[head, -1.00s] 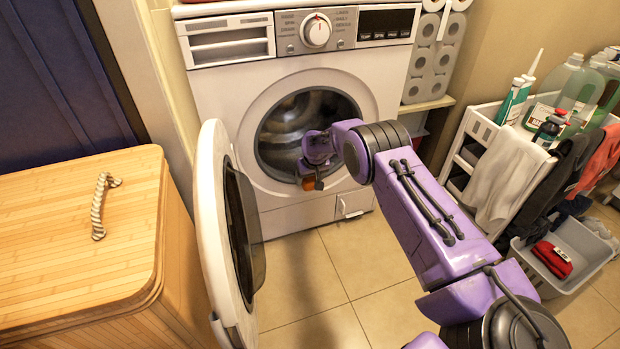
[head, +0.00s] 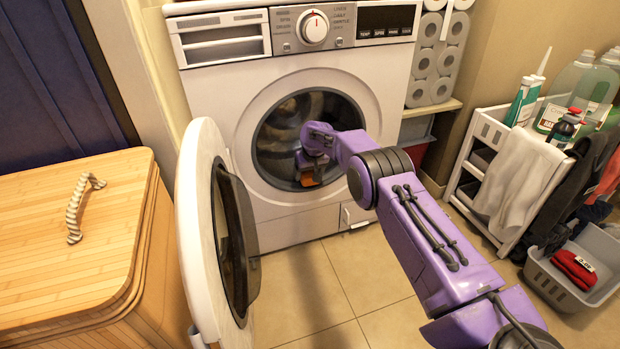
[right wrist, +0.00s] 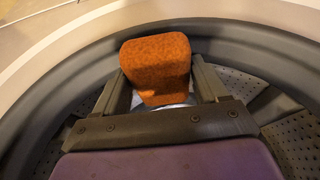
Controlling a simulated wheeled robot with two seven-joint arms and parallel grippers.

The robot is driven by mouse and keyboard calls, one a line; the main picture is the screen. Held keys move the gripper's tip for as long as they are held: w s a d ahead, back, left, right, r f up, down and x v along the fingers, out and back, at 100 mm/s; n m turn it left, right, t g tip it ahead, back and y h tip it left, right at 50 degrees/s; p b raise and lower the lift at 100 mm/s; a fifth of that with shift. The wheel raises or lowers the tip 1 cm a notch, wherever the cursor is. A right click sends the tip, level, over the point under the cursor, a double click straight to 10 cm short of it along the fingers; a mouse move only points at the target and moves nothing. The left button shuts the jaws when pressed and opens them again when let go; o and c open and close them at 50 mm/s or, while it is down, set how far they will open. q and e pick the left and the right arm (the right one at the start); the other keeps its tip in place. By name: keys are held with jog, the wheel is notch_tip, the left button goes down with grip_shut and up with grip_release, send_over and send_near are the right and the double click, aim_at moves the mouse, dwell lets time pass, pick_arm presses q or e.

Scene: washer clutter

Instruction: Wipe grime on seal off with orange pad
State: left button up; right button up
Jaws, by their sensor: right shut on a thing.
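My right gripper (right wrist: 157,92) is shut on the orange pad (right wrist: 157,66), which sits between its two fingers in the right wrist view. In the head view the gripper (head: 308,172) is at the washer's round opening, with the pad (head: 307,178) low in front of the drum. The grey seal (right wrist: 222,41) curves around behind the pad. I cannot tell whether the pad touches it. A small pale patch shows just under the pad, partly hidden. No grime on the seal can be made out. My left gripper is not in view.
The washer door (head: 215,230) stands open to the left, beside a bamboo hamper (head: 75,235). A white cart (head: 487,135) with bottles and cloths stands right, above a grey basket (head: 560,285). The tiled floor in front is clear.

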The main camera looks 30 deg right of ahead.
aim_at(311, 187)
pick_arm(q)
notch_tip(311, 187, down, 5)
pick_arm(e)
jog(key=shift+f, duration=0.85)
jog(key=shift+s+p, duration=0.15)
jog(key=shift+p, duration=0.55)
jog(key=s+p, duration=0.1)
jog(key=p, duration=0.1)
jog(key=shift+s+a+p, duration=0.2)
jog(key=shift+a+p, duration=0.2)
jog(key=shift+s+a+f+p, duration=0.1)
jog(key=shift+s+a+p, duration=0.05)
jog(key=shift+s+p, duration=0.2)
jog(key=shift+s+a+r+p, duration=0.2)
jog(key=shift+s+p, duration=0.15)
jog(key=shift+p, duration=0.45)
jog(key=p, duration=0.1)
jog(key=s+p, duration=0.1)
jog(key=shift+s+a+p, duration=0.25)
jog(key=shift+s+p, duration=0.05)
jog(key=shift+p, duration=0.05)
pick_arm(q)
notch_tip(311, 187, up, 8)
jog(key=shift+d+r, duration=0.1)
pick_arm(e)
jog(key=shift+d, duration=0.2)
